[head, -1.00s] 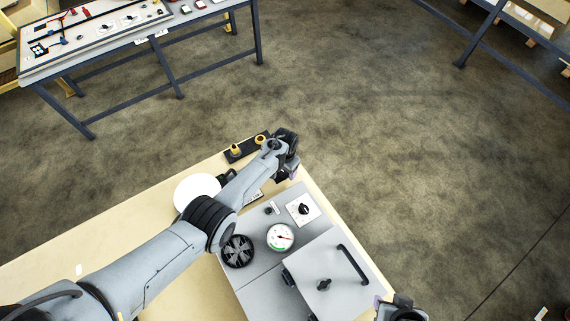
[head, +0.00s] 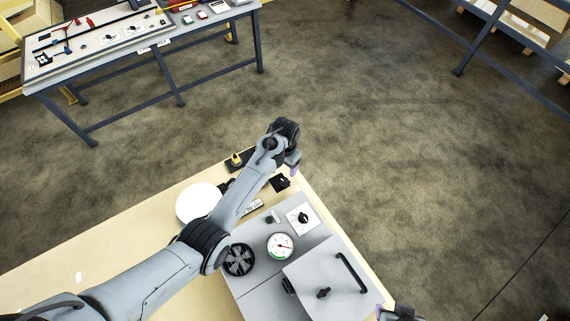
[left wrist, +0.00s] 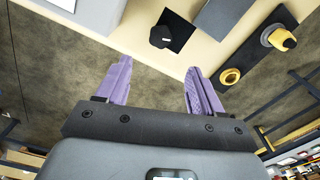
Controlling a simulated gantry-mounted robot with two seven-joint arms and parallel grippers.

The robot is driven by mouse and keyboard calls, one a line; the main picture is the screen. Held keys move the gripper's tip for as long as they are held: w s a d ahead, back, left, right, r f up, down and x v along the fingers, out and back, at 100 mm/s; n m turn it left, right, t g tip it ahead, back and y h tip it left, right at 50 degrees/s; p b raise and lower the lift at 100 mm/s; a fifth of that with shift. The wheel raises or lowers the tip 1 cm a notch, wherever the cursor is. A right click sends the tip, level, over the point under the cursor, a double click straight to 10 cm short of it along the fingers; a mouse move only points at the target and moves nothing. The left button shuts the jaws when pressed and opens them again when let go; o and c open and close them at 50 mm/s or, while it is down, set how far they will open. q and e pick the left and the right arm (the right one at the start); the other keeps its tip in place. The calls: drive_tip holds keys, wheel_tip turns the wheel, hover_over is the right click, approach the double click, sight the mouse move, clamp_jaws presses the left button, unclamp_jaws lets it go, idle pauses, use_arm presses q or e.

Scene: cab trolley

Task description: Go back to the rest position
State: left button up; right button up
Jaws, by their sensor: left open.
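My left gripper (head: 293,166) is at the far right corner of the beige table, beside a black square plate (head: 279,182). In the left wrist view its two purple fingers (left wrist: 157,88) are spread apart with nothing between them. The black plate (left wrist: 178,30), with a dark knob on it, lies beyond the fingertips and apart from them. My right gripper (head: 396,313) shows only in part at the bottom edge of the head view; its fingers are too cut off to read.
The beige table (head: 110,245) carries a grey panel (head: 262,266) with a gauge (head: 280,246), black handwheel (head: 238,260) and handled cover (head: 325,275). A white disc (head: 198,204) and a black strip with yellow parts (left wrist: 255,55) are near my left arm. Open floor lies beyond.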

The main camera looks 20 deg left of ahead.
idle(0.4)
use_arm(q)
drive_tip(key=s+a+n+t, duration=0.1)
drive_tip(key=s+a, duration=0.1)
drive_tip(key=s, duration=0.7)
drive_tip(key=s+a+t, duration=0.1)
drive_tip(key=s+a, duration=0.1)
drive_tip(key=s, duration=0.6)
drive_tip(key=s+r, duration=0.5)
drive_tip(key=s, duration=0.3)
drive_tip(key=s+r+t+p, duration=0.1)
drive_tip(key=s+r, duration=0.4)
drive_tip(key=s, duration=0.3)
drive_tip(key=shift+d+t, duration=0.2)
drive_tip(key=shift+t, duration=0.1)
